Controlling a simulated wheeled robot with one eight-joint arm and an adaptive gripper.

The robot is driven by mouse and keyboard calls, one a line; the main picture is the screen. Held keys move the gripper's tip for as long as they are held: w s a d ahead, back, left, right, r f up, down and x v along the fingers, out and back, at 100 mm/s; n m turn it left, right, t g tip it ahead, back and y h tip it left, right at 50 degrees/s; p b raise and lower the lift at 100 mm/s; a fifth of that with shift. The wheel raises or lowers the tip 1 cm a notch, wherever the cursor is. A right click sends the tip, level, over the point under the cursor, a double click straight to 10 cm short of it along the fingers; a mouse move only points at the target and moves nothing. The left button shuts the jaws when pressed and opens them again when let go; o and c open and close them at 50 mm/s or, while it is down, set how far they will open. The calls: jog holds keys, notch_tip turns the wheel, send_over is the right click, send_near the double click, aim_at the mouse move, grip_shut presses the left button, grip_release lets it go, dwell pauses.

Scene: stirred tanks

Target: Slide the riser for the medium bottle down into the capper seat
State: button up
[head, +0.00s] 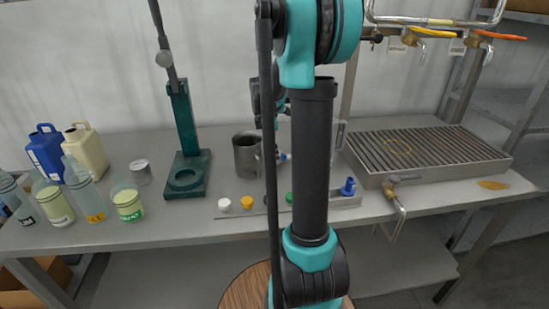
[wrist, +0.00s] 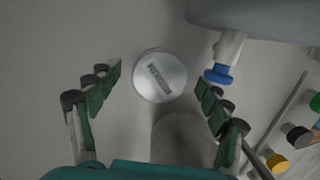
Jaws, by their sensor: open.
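A round pale metal disc with a dark label patch, which I take to be the riser (wrist: 160,75), stands on the bench in the wrist view; its lettering is too blurred to read surely. My gripper (wrist: 110,84) is open, with its fingers on either side below the disc and not touching it. In the head view my arm hides most of the gripper, and I cannot make out this disc. The green capper stand (head: 181,115) is upright at left, and its round seat (head: 185,178) in the base looks empty.
A short silver can (head: 141,172) stands left of the capper, near labelled bottles (head: 130,205). A steel jug (head: 246,155) stands right of it. A blue-ended valve (wrist: 218,73) is close to the right finger. Coloured caps (head: 247,202) line the front. A slatted rack (head: 425,150) is at right.

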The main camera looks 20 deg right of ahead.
jog(key=shift+c, duration=0.4)
jog(key=c, duration=1.4)
jog(key=shift+r, duration=0.1)
